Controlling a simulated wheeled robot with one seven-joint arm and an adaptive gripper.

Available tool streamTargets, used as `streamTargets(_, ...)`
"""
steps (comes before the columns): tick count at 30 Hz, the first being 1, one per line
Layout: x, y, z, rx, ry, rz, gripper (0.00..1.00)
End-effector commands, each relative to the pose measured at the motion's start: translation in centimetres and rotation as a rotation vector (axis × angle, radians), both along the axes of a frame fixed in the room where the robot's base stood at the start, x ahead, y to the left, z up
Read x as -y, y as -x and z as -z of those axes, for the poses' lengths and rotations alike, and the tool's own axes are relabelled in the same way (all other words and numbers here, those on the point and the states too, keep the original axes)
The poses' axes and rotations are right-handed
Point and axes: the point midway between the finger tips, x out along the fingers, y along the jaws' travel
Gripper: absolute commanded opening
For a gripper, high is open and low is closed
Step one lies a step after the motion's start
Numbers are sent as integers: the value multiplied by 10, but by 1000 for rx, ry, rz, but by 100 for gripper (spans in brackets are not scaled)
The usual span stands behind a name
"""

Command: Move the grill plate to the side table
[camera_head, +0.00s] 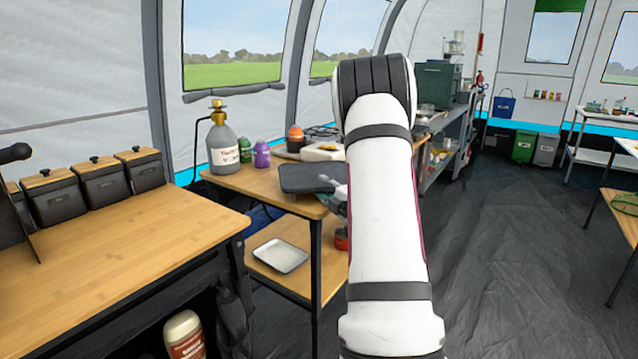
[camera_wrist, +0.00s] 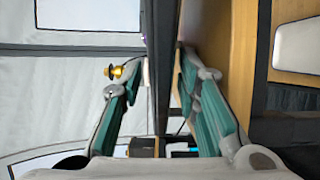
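A flat dark grey grill plate (camera_head: 308,178) is over the right front part of the wooden table (camera_head: 225,180) in the head view. I cannot tell whether it touches the tabletop. My gripper (camera_head: 338,190) is at its right edge, mostly hidden behind my white arm. In the wrist view the plate (camera_wrist: 160,60) appears edge-on as a dark strip. The teal fingers of my gripper (camera_wrist: 162,68) close in on both its faces, tips against it. Which table is the side table is not clear.
A gas bottle (camera_head: 223,145), green and purple canisters, and an orange-topped container (camera_head: 295,138) stand behind the plate. A white tray (camera_head: 281,255) lies on the lower shelf. Open dark floor (camera_head: 510,250) lies to the right.

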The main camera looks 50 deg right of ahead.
Motion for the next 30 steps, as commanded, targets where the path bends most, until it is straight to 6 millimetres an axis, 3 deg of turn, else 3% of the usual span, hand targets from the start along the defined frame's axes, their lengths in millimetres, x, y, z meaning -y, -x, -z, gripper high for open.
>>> streamTargets(6,-16,42,-1,0,-2,2,30)
streamTargets(15,-26,69,0,0,0,1,30)
streamTargets(20,-28,69,0,0,-2,0,30)
streamTargets(25,-37,53,-12,-34,-58,21,30)
streamTargets(30,-68,27,-36,-116,-235,98,30)
